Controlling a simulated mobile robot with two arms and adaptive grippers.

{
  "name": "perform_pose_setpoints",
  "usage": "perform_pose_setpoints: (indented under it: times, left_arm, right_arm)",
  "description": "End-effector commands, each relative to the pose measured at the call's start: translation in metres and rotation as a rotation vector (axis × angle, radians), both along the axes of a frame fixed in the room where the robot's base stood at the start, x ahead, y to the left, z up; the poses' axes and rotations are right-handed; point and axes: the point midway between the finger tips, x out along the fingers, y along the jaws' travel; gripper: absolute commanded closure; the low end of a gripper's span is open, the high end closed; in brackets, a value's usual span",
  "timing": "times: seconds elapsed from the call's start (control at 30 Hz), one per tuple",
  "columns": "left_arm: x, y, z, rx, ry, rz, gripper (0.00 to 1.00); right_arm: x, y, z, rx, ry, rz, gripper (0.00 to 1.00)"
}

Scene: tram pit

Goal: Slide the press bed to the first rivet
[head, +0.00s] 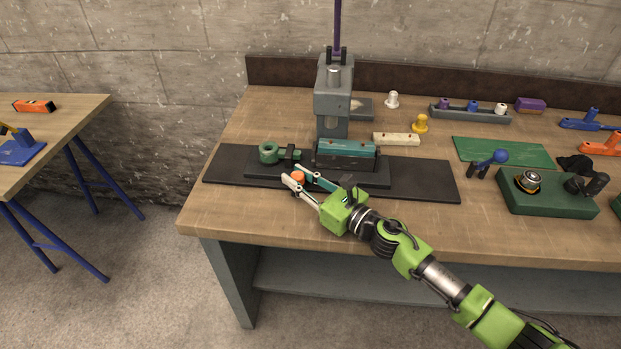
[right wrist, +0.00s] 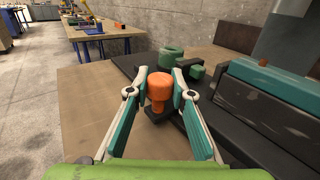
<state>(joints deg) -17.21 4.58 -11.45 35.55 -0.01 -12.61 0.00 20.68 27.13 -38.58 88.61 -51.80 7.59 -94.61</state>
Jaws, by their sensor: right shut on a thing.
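The press bed (head: 375,178) is a dark sliding plate on a longer black base (head: 430,180), under a grey press (head: 333,95). It carries a dark block with a teal piece (head: 346,148) on top, below the press head. The teal piece also shows in the right wrist view (right wrist: 280,90). An orange knob (right wrist: 158,92) sits at the bed's front left. My right gripper (head: 292,180) is shut on this knob, with one finger on either side of it. A green ring-shaped part (head: 268,152) lies at the bed's left end. My left gripper is not in view.
A cream bar (head: 396,139), a yellow part (head: 420,123) and a green mat (head: 502,152) lie to the right. A dark green box (head: 547,200) stands at the right front. The bench's front left is clear. Another table (head: 80,115) stands at far left.

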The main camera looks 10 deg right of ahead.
Motion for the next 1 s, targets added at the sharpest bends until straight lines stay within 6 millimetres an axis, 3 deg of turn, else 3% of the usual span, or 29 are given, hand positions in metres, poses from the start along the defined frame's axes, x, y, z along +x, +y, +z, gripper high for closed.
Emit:
perform_pose_setpoints:
  times: [0.37,0.4,0.47,0.83,1.0]
  left_arm:
    - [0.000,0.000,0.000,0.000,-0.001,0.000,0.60]
    - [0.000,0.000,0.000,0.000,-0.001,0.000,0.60]
    - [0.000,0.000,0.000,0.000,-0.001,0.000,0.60]
    - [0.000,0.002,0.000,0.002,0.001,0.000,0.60]
    - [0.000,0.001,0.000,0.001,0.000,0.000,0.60]
  right_arm:
    - [0.001,0.002,0.000,0.000,0.000,0.000,1.00]
    - [0.001,0.002,0.000,0.000,0.000,0.000,0.71]
    - [0.001,0.002,0.000,0.000,0.000,0.000,0.61]
    - [-0.002,-0.001,0.000,-0.001,0.001,-0.001,0.61]
    - [-0.018,-0.015,-0.002,-0.002,0.002,-0.001,0.61]
